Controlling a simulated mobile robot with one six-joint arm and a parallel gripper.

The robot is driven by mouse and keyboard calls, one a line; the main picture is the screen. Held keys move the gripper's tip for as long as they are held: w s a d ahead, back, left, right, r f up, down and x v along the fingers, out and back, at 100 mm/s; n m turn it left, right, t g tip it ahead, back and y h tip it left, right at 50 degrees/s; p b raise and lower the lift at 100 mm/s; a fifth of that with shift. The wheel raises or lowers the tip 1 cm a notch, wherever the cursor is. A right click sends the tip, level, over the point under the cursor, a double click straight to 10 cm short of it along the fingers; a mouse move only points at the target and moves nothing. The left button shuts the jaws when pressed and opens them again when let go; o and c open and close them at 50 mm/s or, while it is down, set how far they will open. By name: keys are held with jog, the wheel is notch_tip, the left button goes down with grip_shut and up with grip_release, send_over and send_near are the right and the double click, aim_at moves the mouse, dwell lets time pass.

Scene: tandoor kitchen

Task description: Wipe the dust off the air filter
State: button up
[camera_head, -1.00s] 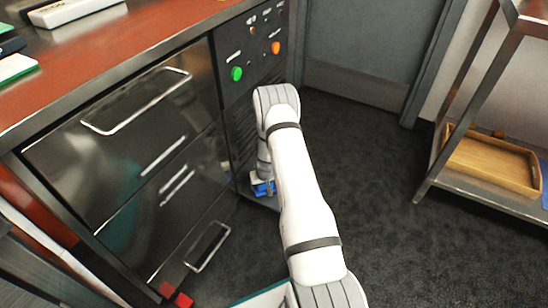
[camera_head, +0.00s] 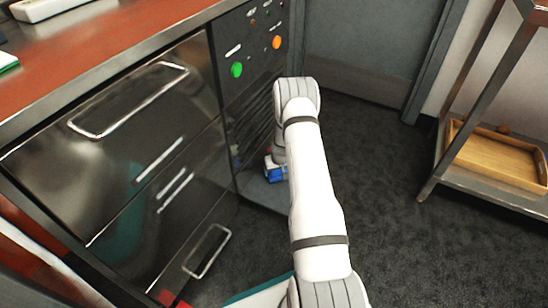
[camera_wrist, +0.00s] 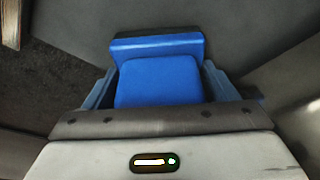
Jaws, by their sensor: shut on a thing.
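My gripper (camera_wrist: 160,85) is shut on a blue tool (camera_wrist: 157,82), a block with a wider bar across its far end. In the head view the tool (camera_head: 275,174) shows low by the right end of the dark cabinet, at the end of my arm. Slatted vents (camera_head: 250,118) run down the cabinet front below the buttons. I cannot tell for sure whether they are the air filter, and no dust can be made out. The wrist view shows grey flat surfaces beyond the tool; contact is unclear.
The cabinet's drawers have metal handles (camera_head: 130,100). A green button (camera_head: 237,69) and an orange button (camera_head: 277,42) sit above the vents. A metal shelf at the right holds a wooden tray (camera_head: 497,158). Dark carpet (camera_head: 385,190) between is clear.

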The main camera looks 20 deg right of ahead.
notch_tip(320, 180, up, 2)
jog(key=shift+r, duration=0.15)
jog(key=shift+a+r+p, duration=0.2)
jog(key=shift+r+p, duration=0.7)
jog(key=shift+r, duration=0.2)
jog(key=shift+r+p, duration=0.9)
jog(key=shift+r, duration=0.85)
